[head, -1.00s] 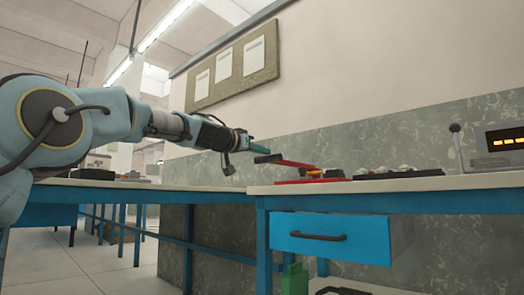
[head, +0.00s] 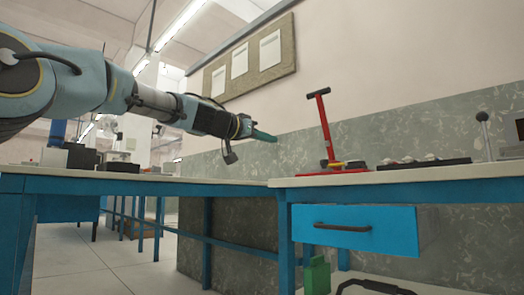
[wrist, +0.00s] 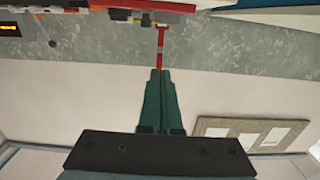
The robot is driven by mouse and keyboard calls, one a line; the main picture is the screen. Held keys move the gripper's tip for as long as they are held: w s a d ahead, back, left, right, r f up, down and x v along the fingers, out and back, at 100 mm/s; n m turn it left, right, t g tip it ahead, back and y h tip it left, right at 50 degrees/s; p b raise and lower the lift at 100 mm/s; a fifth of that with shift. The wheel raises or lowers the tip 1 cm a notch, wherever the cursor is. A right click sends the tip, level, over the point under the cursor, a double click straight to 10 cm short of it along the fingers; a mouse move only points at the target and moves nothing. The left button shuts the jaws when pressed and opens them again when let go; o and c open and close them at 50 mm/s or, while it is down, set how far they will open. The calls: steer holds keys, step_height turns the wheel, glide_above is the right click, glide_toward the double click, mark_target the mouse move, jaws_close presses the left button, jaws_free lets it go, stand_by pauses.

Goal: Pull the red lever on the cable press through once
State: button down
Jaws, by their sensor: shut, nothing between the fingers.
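The red lever (head: 326,128) of the cable press stands up, leaning slightly left, with a dark cross grip at its top. Its red base (head: 333,171) rests on the right bench. My gripper (head: 276,138) is shut and empty, in the air left of the lever and apart from it, lower than its grip. In the wrist view the lever (wrist: 162,40) shows beyond the tips of my green fingers (wrist: 158,72). A gap between fingers and lever cannot be judged in that view.
A dark tray (head: 425,164) with pale items lies right of the press. A round-knobbed lever (head: 484,118) stands farther right. A blue drawer (head: 352,228) is under the bench top. The left bench (head: 100,174) lies below my arm.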

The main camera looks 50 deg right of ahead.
steer(key=shift+a+f+b, duration=0.25)
steer(key=shift+a+f, duration=0.1)
steer(key=shift+a, duration=0.25)
steer(key=shift+a+f+b, duration=0.25)
steer(key=shift+a+f, duration=0.1)
steer(key=shift+a, duration=0.25)
